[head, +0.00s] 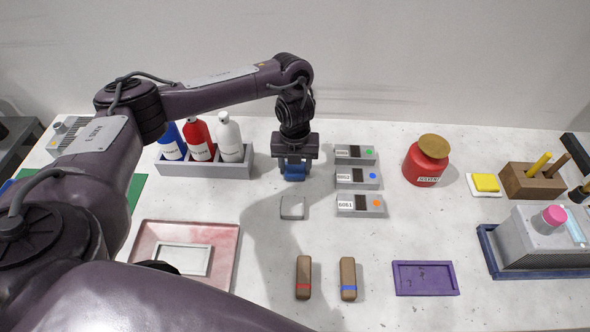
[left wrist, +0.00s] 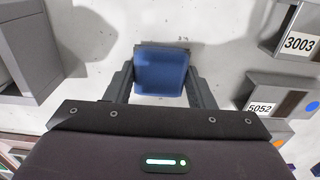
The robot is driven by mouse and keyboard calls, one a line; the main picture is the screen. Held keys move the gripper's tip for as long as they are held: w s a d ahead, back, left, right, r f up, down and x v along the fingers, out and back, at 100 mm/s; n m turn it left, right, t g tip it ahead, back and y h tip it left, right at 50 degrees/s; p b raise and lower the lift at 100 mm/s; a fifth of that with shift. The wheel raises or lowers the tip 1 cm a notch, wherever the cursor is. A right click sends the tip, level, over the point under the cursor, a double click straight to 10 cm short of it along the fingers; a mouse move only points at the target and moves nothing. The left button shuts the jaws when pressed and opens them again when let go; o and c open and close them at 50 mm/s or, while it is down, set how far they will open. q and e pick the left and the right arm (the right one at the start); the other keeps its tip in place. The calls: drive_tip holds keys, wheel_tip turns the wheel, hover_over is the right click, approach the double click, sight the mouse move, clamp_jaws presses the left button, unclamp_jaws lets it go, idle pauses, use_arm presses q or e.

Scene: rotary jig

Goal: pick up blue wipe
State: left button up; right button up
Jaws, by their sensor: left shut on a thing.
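The blue wipe (head: 294,171) is a small blue block between the fingers of my left gripper (head: 294,168), near the table's middle back. My left gripper is shut on it and points down. In the left wrist view the blue wipe (left wrist: 160,70) sits between the two dark fingers of my left gripper (left wrist: 160,88). I cannot tell whether the wipe touches the table. A grey-white wipe-like block (head: 292,207) lies just in front of it. My right gripper is not in view.
A grey rack (head: 205,170) with blue, red and white bottles stands left of the gripper. Several labelled grey boxes (head: 352,178) stand close on the right. A red solvent jar (head: 426,165) is farther right. Two brown brushes (head: 304,272) and a purple tray (head: 425,290) lie in front.

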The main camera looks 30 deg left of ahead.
sight(295, 168)
use_arm(q)
drive_tip(key=shift+r, duration=0.15)
drive_tip(key=shift+r+p, duration=2.45)
drive_tip(key=shift+r, duration=7.45)
drive_tip(key=o, duration=0.4)
drive_tip(key=c, duration=0.3)
drive_tip(key=shift+c, duration=0.2)
